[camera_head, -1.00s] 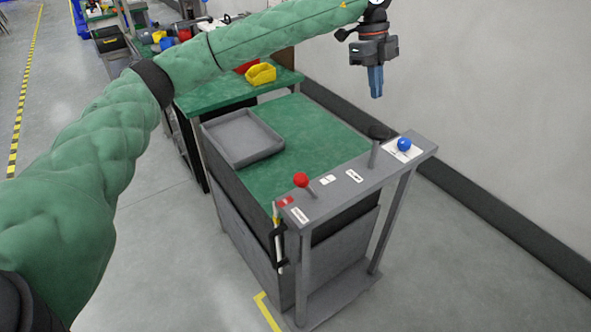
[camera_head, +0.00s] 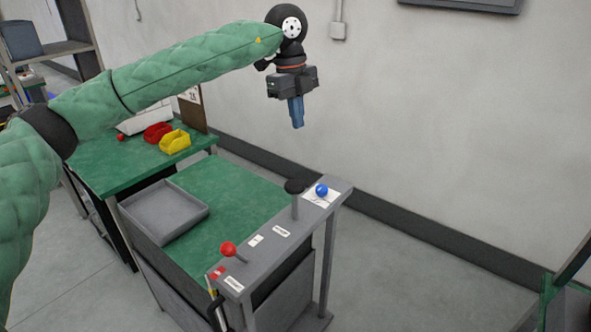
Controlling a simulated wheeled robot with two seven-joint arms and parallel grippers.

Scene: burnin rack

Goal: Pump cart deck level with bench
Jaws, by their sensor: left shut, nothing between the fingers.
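The cart has a green deck (camera_head: 231,200) with a grey tray (camera_head: 165,211) on it. The deck appears lower than the green bench (camera_head: 125,170) behind it, though the angle makes the gap hard to judge. A grey panel (camera_head: 268,247) crosses the cart's near end. It carries a red-knobbed lever (camera_head: 229,249), a black-topped post (camera_head: 295,190) and a blue ball knob (camera_head: 321,190). My left gripper (camera_head: 297,124) hangs pointing down, its blue fingers shut and empty, above the black-topped post and clear of the panel. My right gripper is not visible.
A red bin (camera_head: 157,132) and a yellow bin (camera_head: 175,142) stand on the bench. The wall (camera_head: 430,130) runs behind the cart, with a dark skirting along the floor. A green-and-black object (camera_head: 568,295) is at the lower right. Floor between is clear.

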